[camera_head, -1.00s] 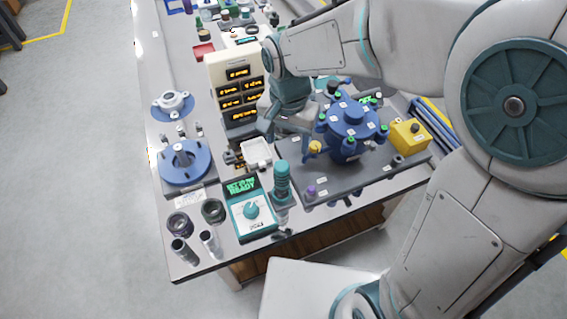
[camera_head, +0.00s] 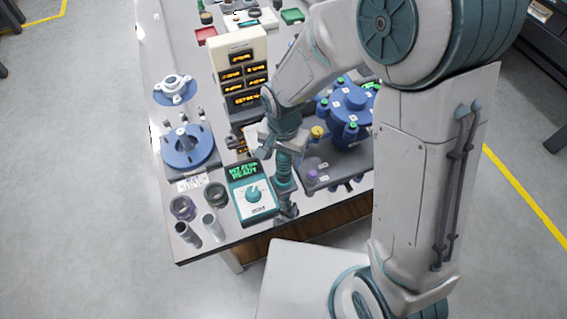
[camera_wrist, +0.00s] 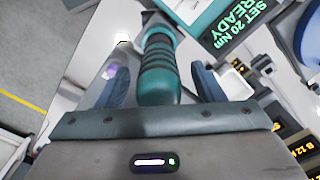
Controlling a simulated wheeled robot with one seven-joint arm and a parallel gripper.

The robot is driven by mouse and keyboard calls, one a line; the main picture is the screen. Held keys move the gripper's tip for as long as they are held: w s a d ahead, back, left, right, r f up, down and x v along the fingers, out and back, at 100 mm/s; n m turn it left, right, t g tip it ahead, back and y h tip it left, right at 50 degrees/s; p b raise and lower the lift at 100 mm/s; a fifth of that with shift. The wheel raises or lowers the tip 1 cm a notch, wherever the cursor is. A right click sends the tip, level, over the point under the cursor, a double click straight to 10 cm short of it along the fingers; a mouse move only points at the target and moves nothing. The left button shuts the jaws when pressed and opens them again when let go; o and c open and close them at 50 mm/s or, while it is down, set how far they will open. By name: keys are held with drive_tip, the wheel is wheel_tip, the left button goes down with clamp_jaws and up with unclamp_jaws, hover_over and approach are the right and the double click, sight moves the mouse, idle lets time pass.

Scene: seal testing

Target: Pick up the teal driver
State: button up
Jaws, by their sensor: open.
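The teal driver (camera_head: 284,180) stands on the front part of the bench, just right of the teal tester. In the wrist view its ribbed handle (camera_wrist: 158,75) points toward my palm, between the two blue fingers. My gripper (camera_wrist: 160,84) is open, with one finger on each side of the handle and visible gaps to both. In the head view my gripper (camera_head: 284,154) is over the driver's top and hides part of it. The driver's lower end is partly visible near the bench edge.
The teal tester (camera_head: 252,196), showing "SET 20 Nm READY", sits close left of the driver. The grey plate (camera_head: 335,175) with the blue housing (camera_head: 350,105) lies close right. A beige display unit (camera_head: 240,70) stands behind. Dark rings and metal cylinders (camera_head: 188,234) are at front left.

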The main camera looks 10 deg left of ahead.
drive_tip(key=shift+f, duration=0.75)
drive_tip(key=shift+c, duration=0.3)
drive_tip(key=c, duration=1.1)
drive_tip(key=shift+r, duration=0.1)
